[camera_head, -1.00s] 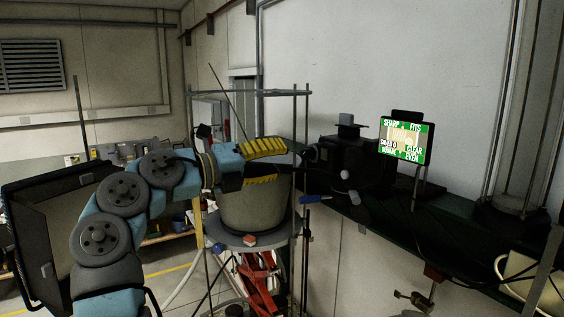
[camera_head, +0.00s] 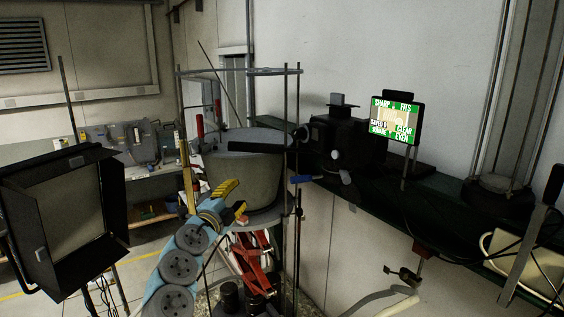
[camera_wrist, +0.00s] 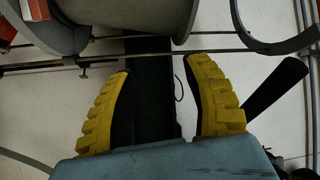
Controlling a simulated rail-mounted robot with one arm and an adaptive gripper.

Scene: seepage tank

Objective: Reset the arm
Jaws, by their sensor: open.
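My arm, blue with dark round joints, reaches up from the bottom of the head view. My gripper (camera_head: 222,200) has yellow ridged fingers and is in front of and below the grey tank (camera_head: 242,172). In the wrist view my gripper (camera_wrist: 160,105) shows its two yellow fingers spread wide with nothing between them. The tank's lower rim (camera_wrist: 125,12) and the thin metal rods of its stand cross the top of the wrist view, beyond the fingertips. From these views I cannot tell the exact gap between fingers and stand.
A black camera device (camera_head: 345,140) and a lit screen (camera_head: 396,120) stand on the dark bench (camera_head: 440,195) at right. A lamp panel (camera_head: 68,205) stands at left. A red jack (camera_head: 250,258) is under the tank. Open floor shows at lower left.

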